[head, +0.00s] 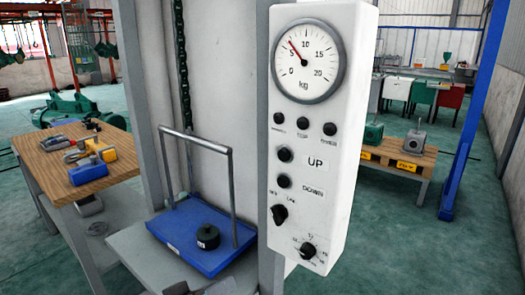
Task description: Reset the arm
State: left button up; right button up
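My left gripper (200,289) shows only as a small dark and grey piece at the bottom edge of the head view, in front of the grey shelf. Most of it is cut off, so I cannot tell whether its fingers are open or shut. No held thing is visible there. My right gripper is not in view. A white control box (310,150) stands close in the middle, with a kg dial (308,60) whose needle points near 6, and UP and DOWN buttons below it.
A blue tray (180,250) with a grey frame holds a black weight (207,237) on the grey shelf (140,245). A wooden table (60,160) with tools stands left. A wooden bench (400,155) and a blue post (470,110) stand right. Green floor lies between.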

pick_arm(q)
notch_tip(320, 180, down, 14)
jog(key=s+n+g+y+p, duration=0.2)
jog(key=n+g+p, duration=0.1)
jog(key=g, duration=0.1)
jog(key=s+a+f+m+g+y+p, duration=0.1)
jog(key=s+f+g, duration=0.6)
jog(key=s+f, duration=1)
jog(key=shift+s+a+f+m+g+y+p, duration=0.3)
jog(key=shift+s+m+g+y, duration=0.15)
jog(key=shift+y, duration=0.45)
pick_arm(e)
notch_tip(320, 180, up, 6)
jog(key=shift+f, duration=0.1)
pick_arm(q)
jog(key=shift+w, duration=0.1)
